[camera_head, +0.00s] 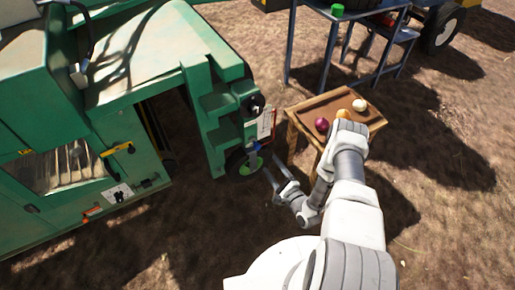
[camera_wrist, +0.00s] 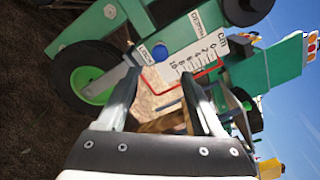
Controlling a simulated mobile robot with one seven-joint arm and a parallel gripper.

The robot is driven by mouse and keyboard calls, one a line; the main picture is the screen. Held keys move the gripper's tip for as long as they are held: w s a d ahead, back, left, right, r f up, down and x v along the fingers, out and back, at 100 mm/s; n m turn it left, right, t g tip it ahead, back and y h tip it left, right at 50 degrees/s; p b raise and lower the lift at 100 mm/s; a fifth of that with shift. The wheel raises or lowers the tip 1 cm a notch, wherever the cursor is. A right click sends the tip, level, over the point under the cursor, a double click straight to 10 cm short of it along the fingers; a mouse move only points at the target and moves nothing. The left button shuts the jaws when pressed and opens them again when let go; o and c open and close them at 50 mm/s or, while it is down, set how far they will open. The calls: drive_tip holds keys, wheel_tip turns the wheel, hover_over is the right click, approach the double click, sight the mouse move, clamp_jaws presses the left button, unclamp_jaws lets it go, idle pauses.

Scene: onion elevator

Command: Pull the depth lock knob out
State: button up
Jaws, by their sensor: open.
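The depth lock knob is a round blue knob (camera_wrist: 160,53) beside a LOCK label on a green and white panel in the wrist view. In the head view a small blue part (camera_head: 252,149), seemingly the same knob, shows on the green machine's near end. My gripper (camera_wrist: 159,76) is open and empty, its two fingers pointing toward the panel. The knob shows just beyond the gap between the fingertips, and neither finger appears to touch it. In the head view my gripper (camera_head: 271,187) is low, just right of and below the small green-hubbed wheel.
The green machine (camera_head: 110,75) fills the left. A depth scale (camera_wrist: 195,60) and a red bent rod (camera_wrist: 190,82) are near the knob. A black wheel with a green hub (camera_wrist: 93,80) is left. A wooden table (camera_head: 376,122) with onions stands close to my arm.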

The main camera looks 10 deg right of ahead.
sight(259, 148)
drive_tip(key=b+x, duration=0.2)
drive_tip(key=x, duration=0.9)
drive_tip(key=shift+w, duration=0.25)
clamp_jaws()
idle(0.8)
